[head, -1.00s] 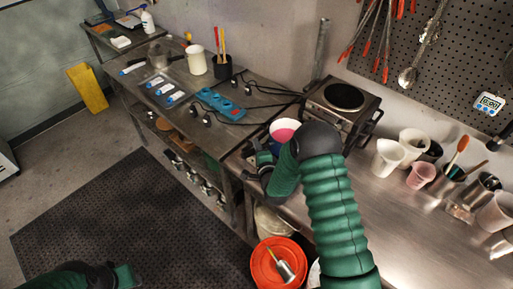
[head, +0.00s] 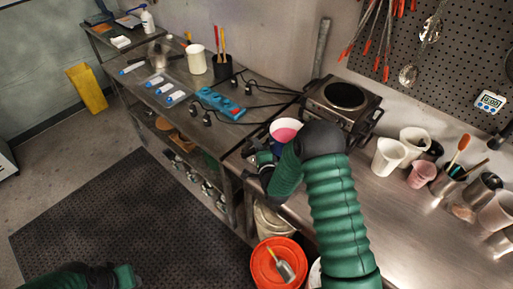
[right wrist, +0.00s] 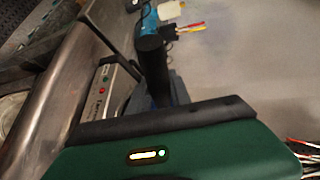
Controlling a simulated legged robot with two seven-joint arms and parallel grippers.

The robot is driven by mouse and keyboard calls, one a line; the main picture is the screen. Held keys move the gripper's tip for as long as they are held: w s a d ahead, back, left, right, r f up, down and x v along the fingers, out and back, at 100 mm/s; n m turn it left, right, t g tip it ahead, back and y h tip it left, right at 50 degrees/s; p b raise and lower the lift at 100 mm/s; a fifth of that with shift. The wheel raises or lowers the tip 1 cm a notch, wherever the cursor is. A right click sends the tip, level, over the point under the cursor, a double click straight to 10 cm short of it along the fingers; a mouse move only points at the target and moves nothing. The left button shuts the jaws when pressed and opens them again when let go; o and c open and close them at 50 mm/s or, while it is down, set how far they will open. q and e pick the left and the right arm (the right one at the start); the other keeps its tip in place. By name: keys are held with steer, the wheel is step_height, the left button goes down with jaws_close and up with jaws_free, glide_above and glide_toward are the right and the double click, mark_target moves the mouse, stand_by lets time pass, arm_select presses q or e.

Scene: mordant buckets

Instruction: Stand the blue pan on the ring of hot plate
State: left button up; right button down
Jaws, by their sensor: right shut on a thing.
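The pan (head: 285,129), with pink contents and a pale bluish rim, is near the left end of the steel counter, partly hidden behind my right arm. My right gripper (head: 264,163) is at its near left side, shut on it; the grip itself is mostly hidden. The hot plate (head: 330,116) stands behind and right of the pan, with its dark round ring (head: 344,95) bare on top. The hot plate's front with two lights (right wrist: 103,83) shows in the right wrist view. My left gripper (head: 122,278) is low at the bottom left, its fingers unclear.
A blue power strip (head: 220,103) with black cables lies on the left table. White beakers (head: 388,155) and cups stand right of the hot plate.

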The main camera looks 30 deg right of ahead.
steer(key=shift+b, duration=0.3)
stand_by(0.4)
steer(key=c, duration=1.4)
jaws_free()
steer(key=o, duration=0.3)
steer(key=shift+a, duration=0.1)
steer(key=shift+s, duration=0.1)
